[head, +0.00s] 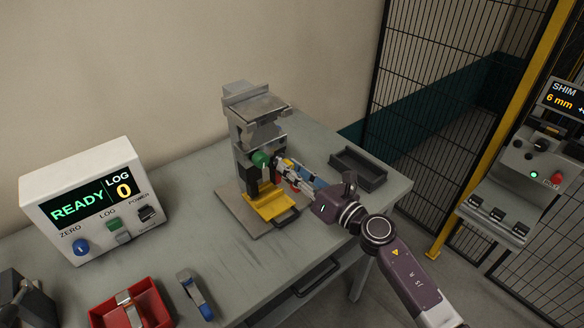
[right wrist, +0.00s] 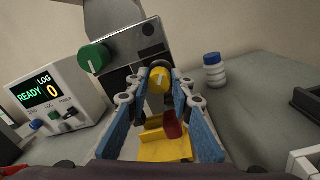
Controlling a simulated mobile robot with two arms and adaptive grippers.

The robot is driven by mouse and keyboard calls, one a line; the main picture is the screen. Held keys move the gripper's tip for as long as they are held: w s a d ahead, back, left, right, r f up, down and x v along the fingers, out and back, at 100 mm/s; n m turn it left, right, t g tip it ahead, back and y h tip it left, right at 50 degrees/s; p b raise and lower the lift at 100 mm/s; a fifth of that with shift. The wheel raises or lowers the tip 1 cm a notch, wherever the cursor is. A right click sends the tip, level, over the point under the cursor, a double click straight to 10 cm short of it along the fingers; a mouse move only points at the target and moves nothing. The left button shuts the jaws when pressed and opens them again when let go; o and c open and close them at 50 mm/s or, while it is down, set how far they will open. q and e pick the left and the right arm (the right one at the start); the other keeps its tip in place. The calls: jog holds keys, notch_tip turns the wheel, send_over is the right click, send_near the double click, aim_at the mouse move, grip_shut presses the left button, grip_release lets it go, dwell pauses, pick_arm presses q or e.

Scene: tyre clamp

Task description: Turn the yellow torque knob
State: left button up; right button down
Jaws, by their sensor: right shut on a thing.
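The yellow torque knob (right wrist: 159,78) is on the front of the grey clamp machine (head: 262,112), right of the green knob (right wrist: 94,57). My right gripper (right wrist: 157,92) has its blue-padded fingers on either side of the yellow knob and is shut on it. In the head view the right gripper (head: 290,168) reaches the machine from the right, and its fingers mostly cover the knob there. The green knob also shows in the head view (head: 260,158). My left gripper is not in view.
A yellow tray (head: 268,207) lies at the machine's base. A dark open tray (head: 358,168) stands to the right. A display box (head: 88,200) reading READY and 0, and a red bin (head: 160,303) are left. A white bottle (right wrist: 214,73) stands behind the gripper.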

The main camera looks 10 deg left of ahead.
jog(key=shift+m, duration=0.4)
jog(key=c, duration=1.7)
grip_release()
jog(key=shift+v, duration=6.05)
